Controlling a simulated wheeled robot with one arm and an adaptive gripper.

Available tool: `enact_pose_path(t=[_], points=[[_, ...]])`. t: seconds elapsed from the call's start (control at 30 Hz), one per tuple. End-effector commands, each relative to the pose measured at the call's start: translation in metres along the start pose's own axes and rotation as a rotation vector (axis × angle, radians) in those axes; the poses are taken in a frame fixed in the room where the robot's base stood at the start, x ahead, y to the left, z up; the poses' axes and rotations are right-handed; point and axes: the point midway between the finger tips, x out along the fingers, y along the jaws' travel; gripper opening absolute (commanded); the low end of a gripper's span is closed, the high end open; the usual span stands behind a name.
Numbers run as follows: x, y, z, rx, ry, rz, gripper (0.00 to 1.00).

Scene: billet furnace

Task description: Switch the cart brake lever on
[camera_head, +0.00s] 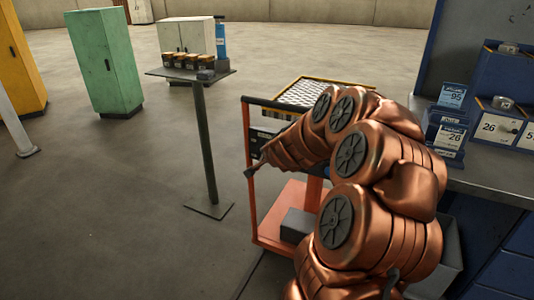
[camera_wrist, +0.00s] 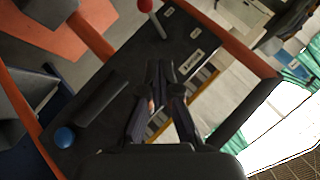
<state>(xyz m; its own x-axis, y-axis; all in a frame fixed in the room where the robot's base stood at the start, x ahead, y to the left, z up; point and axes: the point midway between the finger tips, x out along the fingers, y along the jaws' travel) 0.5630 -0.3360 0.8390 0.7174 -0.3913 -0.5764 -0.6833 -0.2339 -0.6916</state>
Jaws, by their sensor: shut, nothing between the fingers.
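The orange cart (camera_head: 270,232) stands right of centre in the head view, partly hidden behind my copper arm. In the wrist view, a dark panel (camera_wrist: 112,62) lies between orange cart rails (camera_wrist: 92,36). A red ball knob (camera_wrist: 145,5) on a pale stem, which looks like the brake lever, is at the top edge and partly cut off. A blue round knob (camera_wrist: 64,138) sits at the panel's lower left. My gripper (camera_wrist: 161,68) is shut and empty over the panel, its tips apart from the red knob in the picture. Whether the lever is on cannot be told.
A small dark stand (camera_head: 205,135) with several boxes on its top is left of the cart. A grey workbench (camera_head: 480,180) with blue bins is at the right. A green cabinet (camera_head: 105,62) and a yellow cabinet (camera_head: 20,60) stand behind left. Open floor lies at the left.

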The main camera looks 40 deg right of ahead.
Motion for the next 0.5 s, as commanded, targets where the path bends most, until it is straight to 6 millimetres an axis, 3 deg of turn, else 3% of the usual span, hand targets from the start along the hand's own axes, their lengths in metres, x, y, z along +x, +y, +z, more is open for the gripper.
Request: enact_pose_path(t=[0.5], points=[[-0.056, 0.015, 0.018, 0.000, -0.002, 0.000, 0.00]])
